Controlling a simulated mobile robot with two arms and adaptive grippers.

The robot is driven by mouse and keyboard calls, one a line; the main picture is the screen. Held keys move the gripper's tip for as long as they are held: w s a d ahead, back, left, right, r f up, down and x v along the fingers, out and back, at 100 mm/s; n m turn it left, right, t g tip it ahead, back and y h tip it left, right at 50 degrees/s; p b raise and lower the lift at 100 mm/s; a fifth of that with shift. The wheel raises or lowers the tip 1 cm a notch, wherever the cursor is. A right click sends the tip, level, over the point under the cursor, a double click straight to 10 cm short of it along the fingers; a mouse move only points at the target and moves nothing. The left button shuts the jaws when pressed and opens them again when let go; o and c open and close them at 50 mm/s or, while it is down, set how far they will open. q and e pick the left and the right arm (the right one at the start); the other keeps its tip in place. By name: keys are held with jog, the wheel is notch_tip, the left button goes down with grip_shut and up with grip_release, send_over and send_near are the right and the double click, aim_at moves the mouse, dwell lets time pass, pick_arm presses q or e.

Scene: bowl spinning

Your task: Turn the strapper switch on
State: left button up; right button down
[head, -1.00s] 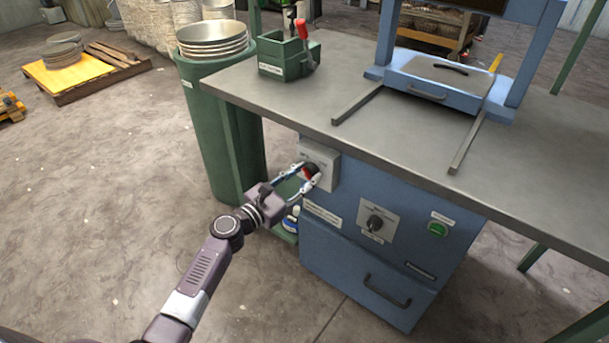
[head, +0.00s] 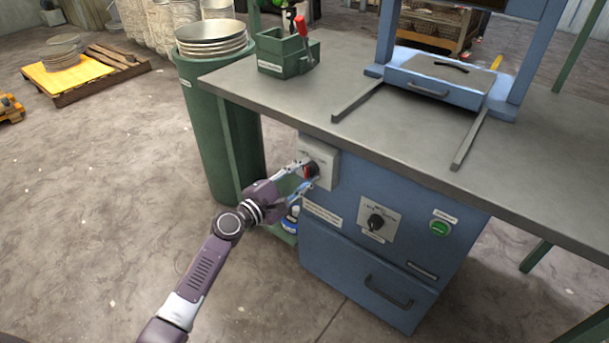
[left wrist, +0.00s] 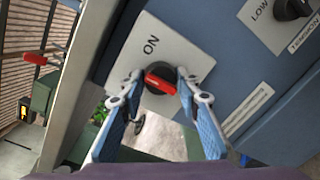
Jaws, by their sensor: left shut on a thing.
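The strapper switch is a red-handled rotary knob (head: 311,170) on a grey plate (head: 328,158) at the upper left of the blue cabinet front. In the left wrist view the red handle (left wrist: 160,80) sits on a dark round base, and the plate (left wrist: 150,36) shows the word ON above it. My left gripper (head: 307,174) is at the knob, and its two fingertips (left wrist: 160,84) close on it from either side. The fingers partly hide the knob's base. I cannot tell which mark the handle points to. My right gripper is not in view.
A black rotary knob (head: 376,222) and a green button (head: 439,228) are on the cabinet to the right. The grey tabletop (head: 300,108) overhangs above the switch. A green barrel (head: 213,130) with stacked lids stands to the left. The floor at lower left is clear.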

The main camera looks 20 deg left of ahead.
pick_arm(q)
jog(key=m, duration=0.4)
jog(key=shift+b, duration=0.35)
jog(key=m, duration=0.2)
jog(key=shift+m+y, duration=0.3)
jog(key=shift+d+m, duration=0.1)
jog(key=shift+m, duration=0.9)
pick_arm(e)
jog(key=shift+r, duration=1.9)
pick_arm(q)
jog(key=o, duration=1.2)
jog(key=shift+c, duration=0.2)
jog(key=shift+f, duration=0.1)
jog(key=shift+s+a, duration=0.2)
jog(key=shift+s, duration=0.35)
jog(key=v, duration=1.1)
